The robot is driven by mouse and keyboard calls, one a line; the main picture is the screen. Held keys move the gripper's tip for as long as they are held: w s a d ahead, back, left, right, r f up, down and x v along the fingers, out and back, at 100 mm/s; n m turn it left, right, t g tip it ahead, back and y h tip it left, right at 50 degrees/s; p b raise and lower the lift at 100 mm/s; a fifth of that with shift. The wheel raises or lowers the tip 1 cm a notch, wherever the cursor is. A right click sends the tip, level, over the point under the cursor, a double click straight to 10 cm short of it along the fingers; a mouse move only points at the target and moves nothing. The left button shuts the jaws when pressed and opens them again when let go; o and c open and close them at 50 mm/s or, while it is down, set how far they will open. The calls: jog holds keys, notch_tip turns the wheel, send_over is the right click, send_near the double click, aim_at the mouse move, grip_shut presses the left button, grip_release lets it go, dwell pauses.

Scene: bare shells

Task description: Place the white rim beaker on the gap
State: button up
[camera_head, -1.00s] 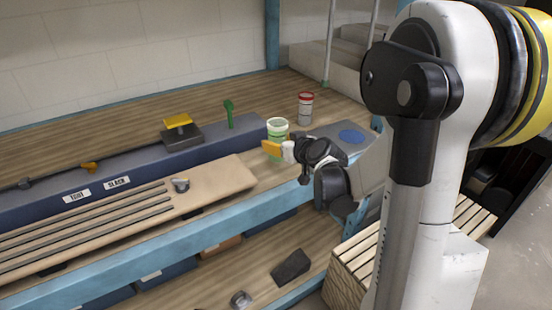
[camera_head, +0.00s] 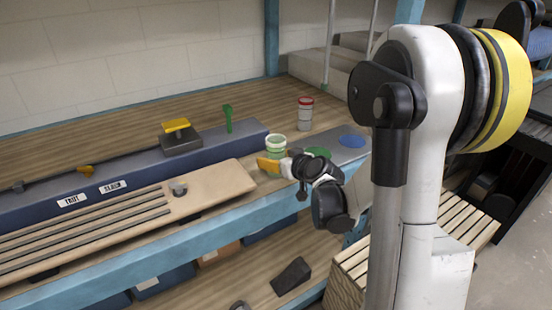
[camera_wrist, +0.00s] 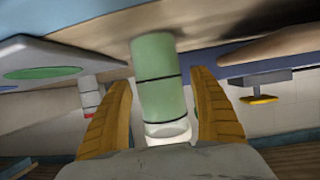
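The white rim beaker (camera_head: 276,146) is pale green with a white band at its rim. In the wrist view, which is upside down, the beaker (camera_wrist: 158,85) sits between the two yellow fingers of my gripper (camera_wrist: 162,105). The fingers flank it closely and it moves with them. In the head view my gripper (camera_head: 272,162) is at its near side. The gap appears to be the space between the long blue-grey bar (camera_head: 215,152) and the grey pad (camera_head: 335,149); the beaker is at this space. I cannot tell whether its base touches the bench.
The pad has a green disc (camera_head: 317,153) and a blue disc (camera_head: 352,141). A red-rimmed can (camera_head: 305,113) stands behind. A slotted wooden board (camera_head: 215,182) lies in front.

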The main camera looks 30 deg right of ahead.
jog(key=shift+r, duration=0.15)
jog(key=shift+s+r+p, duration=0.2)
jog(key=shift+s+p, duration=0.1)
jog(key=shift+p, duration=0.05)
jog(key=p+v, duration=0.3)
jog(key=v, duration=0.8)
jog(key=s+a+r+g+y, duration=0.1)
jog(key=s+a+g, duration=0.15)
jog(key=a, duration=0.45)
jog(key=s+a+r+g+y, duration=0.1)
jog(key=s+a, duration=0.2)
jog(key=a, duration=0.4)
jog(key=s+a+g+h, duration=0.1)
jog(key=s+a+g, duration=0.2)
jog(key=s, duration=0.8)
jog(key=shift+a+r+h, duration=0.35)
jog(key=shift+a+h, duration=0.05)
jog(key=shift+a, duration=0.15)
